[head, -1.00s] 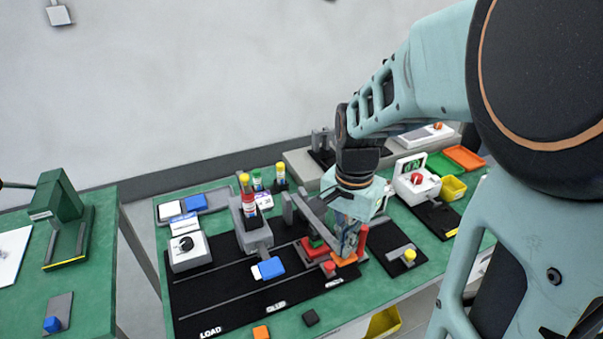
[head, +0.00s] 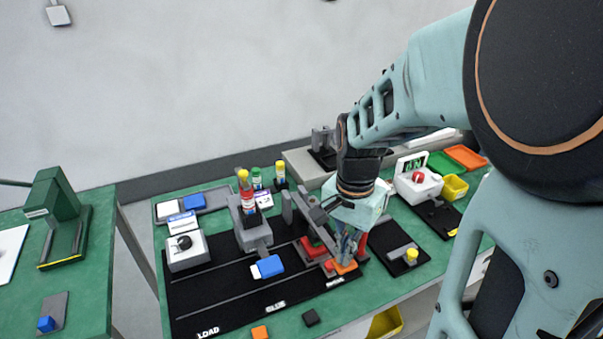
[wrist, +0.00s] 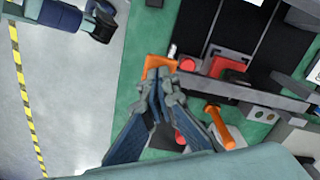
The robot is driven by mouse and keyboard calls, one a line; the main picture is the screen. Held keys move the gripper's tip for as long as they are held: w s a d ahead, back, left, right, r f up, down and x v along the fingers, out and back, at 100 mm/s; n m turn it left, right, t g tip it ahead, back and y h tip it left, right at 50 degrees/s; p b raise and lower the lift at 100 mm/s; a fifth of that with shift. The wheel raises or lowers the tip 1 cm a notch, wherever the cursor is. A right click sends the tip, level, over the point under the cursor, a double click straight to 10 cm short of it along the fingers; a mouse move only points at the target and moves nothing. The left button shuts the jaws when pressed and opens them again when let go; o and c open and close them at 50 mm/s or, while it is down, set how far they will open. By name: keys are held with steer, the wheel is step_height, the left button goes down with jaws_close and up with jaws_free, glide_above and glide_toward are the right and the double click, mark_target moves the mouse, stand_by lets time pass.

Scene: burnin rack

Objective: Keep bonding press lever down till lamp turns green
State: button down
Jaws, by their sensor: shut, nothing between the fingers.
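The bonding press appears to be the grey fixture (head: 291,208) with a long bar, right of centre on the black mat. In the wrist view its grey bar (wrist: 245,92) runs towards an orange block (wrist: 160,65), which looks like the lever's end. The orange block also shows in the head view (head: 345,268). My gripper (head: 345,259) is shut and empty, pointing down with its tips at the orange block; contact looks likely. A small red round part (wrist: 217,67), possibly the lamp, sits beside a red block (head: 313,247). I see no clearly green lamp there.
A blue block (head: 269,266) lies on the mat to the left, and a yellow-topped part (head: 410,255) is to the right. The front table strip holds an orange block (head: 260,332) and a black block (head: 310,317).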

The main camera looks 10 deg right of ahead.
steer(key=shift+f+b, duration=0.5)
steer(key=shift+f, duration=0.5)
steer(key=shift+s+f, duration=0.1)
steer(key=shift+f, duration=0.05)
steer(key=shift+s, duration=0.1)
stand_by(2.6)
steer(key=shift+w+a+r+p, duration=0.1)
steer(key=shift+w+r+p, duration=0.1)
steer(key=shift+r+p, duration=1.1)
steer(key=shift+w+r+p, duration=0.25)
steer(key=shift+r+p, duration=0.75)
steer(key=shift+r, duration=0.5)
steer(key=shift+w+a+r+p, duration=0.1)
steer(key=shift+w+r+p, duration=0.1)
steer(key=shift+r+p, duration=1.1)
step_height(320, 180, up, 14)
steer(key=w+p, duration=0.1)
steer(key=p, duration=1)
steer(key=shift+r, duration=0.25)
steer(key=shift+w+a, duration=0.1)
